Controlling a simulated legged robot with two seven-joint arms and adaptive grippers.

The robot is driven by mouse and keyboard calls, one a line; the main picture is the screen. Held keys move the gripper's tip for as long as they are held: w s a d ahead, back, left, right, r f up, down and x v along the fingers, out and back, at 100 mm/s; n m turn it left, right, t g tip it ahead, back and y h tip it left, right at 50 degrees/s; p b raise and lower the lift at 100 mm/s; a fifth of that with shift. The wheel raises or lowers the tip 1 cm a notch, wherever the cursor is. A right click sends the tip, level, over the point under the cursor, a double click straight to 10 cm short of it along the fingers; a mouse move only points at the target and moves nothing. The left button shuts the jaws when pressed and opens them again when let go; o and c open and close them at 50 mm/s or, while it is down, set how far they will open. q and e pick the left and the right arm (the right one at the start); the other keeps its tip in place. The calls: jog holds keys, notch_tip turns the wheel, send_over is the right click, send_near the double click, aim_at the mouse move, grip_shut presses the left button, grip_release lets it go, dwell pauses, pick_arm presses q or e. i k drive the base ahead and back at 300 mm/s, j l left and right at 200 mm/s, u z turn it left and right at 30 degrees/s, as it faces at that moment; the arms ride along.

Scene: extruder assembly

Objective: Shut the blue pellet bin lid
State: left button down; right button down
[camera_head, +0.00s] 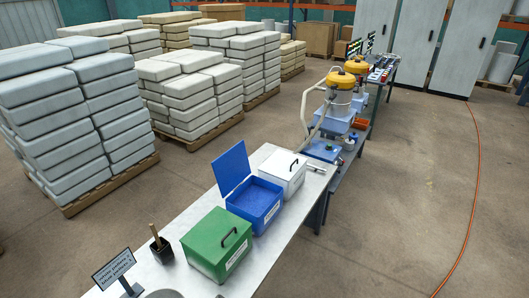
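The blue pellet bin (264,221) stands on the light table, between a green bin and a white bin. Its blue lid (231,168) stands open, tilted up and back on the left side of the bin. Blue pellets (254,198) show inside. Neither of my grippers is in view, and nothing touches the lid or the bin.
The closed green bin (218,243) is close in front, and the closed white bin (283,172) is just behind. A dark cup with a brush (161,247) and a sign (114,268) stand on the near left of the table (290,238).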

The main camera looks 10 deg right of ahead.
aim_at(230, 169)
jog(key=l+z, duration=0.1)
jog(key=z, duration=0.4)
jog(key=i+l+z, duration=0.1)
jog(key=z, duration=0.35)
jog(key=i+z, duration=0.1)
jog(key=z, duration=0.4)
jog(key=i+l+z, duration=0.1)
jog(key=z, duration=0.4)
jog(key=i+u, duration=0.3)
jog(key=i, duration=0.75)
jog(key=i+l+u, duration=0.1)
jog(key=i+u, duration=0.2)
jog(key=i, duration=0.75)
